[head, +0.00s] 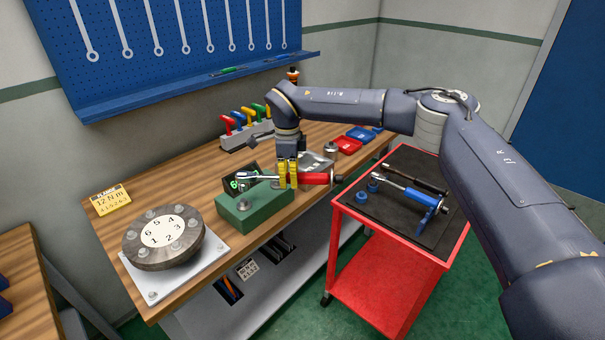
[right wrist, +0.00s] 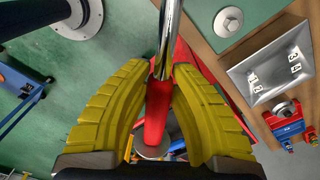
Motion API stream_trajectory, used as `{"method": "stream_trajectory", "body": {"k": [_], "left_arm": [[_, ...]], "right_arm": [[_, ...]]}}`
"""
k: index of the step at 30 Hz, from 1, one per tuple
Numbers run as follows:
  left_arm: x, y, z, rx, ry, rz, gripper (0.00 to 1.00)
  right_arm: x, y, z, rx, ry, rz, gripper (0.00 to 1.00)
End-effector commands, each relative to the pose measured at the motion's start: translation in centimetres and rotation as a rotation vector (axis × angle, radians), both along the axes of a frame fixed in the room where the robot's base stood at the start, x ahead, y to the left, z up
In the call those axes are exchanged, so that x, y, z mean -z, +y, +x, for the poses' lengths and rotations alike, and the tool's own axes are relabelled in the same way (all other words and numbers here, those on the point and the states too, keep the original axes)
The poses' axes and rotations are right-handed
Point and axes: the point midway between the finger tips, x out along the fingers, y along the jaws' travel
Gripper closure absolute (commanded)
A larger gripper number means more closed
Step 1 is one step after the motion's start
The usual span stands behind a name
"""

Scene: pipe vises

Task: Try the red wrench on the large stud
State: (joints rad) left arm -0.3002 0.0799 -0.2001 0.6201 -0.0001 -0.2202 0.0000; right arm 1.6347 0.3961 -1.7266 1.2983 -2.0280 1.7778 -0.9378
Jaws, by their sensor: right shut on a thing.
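The red wrench (head: 316,178) has a red handle and a chrome shaft. My right gripper (head: 287,174) is shut on it, its yellow fingers around the wrench. In the right wrist view the red handle (right wrist: 157,112) lies between the fingers. The wrench's chrome head (head: 243,176) points left, above the green block (head: 258,210). A stud (head: 243,205) stands on the block's left end, below the head, with a gap visible between them. A hex-headed stud also shows in the right wrist view (right wrist: 228,20). The block's right end is partly hidden by the gripper. My left gripper is not in view.
A dark display (head: 241,180) stands behind the block. A round numbered flange (head: 163,237) sits at the bench's left front. A red cart (head: 345,205) carries a blue-handled wrench (head: 408,192). Coloured-handled tools (head: 245,118) stand in a rack at the back.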

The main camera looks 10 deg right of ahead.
Motion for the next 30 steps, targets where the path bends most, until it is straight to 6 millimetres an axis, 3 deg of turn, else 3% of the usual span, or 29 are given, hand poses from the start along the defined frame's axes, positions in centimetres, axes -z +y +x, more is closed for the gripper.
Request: {"method": "stream_trajectory", "body": {"k": [21, 30], "left_arm": [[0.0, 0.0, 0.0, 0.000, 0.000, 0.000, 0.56], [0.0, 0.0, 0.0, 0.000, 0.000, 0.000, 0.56]], "right_arm": [[-0.1, 0.4, 0.0, -0.033, -0.011, 0.002, 1.00], [1.5, 0.4, 0.0, -0.032, -0.009, 0.004, 1.00]]}}
